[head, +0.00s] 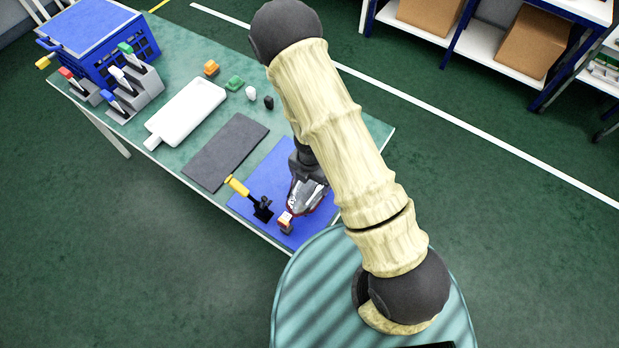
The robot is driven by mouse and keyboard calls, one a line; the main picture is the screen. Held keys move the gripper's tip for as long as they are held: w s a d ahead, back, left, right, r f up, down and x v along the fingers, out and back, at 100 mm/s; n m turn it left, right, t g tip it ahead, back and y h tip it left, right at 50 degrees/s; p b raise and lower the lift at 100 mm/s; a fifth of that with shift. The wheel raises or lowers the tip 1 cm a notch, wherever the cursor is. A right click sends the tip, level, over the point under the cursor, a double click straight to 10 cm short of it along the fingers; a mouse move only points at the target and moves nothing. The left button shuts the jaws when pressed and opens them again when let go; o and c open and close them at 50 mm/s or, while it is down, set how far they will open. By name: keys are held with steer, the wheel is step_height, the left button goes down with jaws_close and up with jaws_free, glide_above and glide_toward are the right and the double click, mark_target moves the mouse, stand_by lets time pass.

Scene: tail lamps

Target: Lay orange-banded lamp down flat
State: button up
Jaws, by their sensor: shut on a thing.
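My gripper (304,184) points down over the blue mat (262,207) at the near right end of the table, partly hidden by my own arm. It is shut on a silvery lamp with a red edge (315,200), held low at the mat. I cannot tell whether the lamp touches the mat, and its far side is hidden. A small grey piece with an orange and white top (286,221) shows at the lamp's lower left. I cannot tell if this is the lamp's orange band or a separate part.
A yellow-handled clamp (262,208) stands left of the lamp. Further left are a dark grey mat (227,152), a white board (188,110), several small coloured pieces, grey holders (143,90) and a blue crate (110,45). The table's front edge is close.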

steer(key=shift+w+d, duration=0.1)
steer(key=shift+w+d+m, duration=0.6)
steer(key=shift+w+m, duration=0.1)
steer(key=shift+m, duration=0.3)
steer(key=w+d+m, duration=0.1)
steer(key=d+m, duration=0.1)
steer(key=m, duration=0.2)
steer(key=w+d+m, duration=0.1)
steer(key=d+m, duration=0.2)
steer(key=m, duration=0.1)
steer(key=w+d+r+m, duration=0.1)
steer(key=w+d+m, duration=0.1)
steer(key=m, duration=0.2)
steer(key=shift+w+d+r, duration=0.1)
steer(key=shift+d, duration=0.15)
steer(key=d+m, duration=0.1)
steer(key=m, duration=0.2)
steer(key=w+m, duration=0.1)
steer(key=m, duration=0.3)
steer(key=d+m, duration=0.1)
steer(key=m, duration=0.3)
steer(key=shift+w+d+r, duration=0.15)
steer(key=shift+d+r, duration=0.15)
steer(key=shift+r, duration=0.05)
steer(key=m, duration=0.1)
steer(key=w+m, duration=0.1)
steer(key=m, duration=0.1)
steer(key=shift+r, duration=0.15)
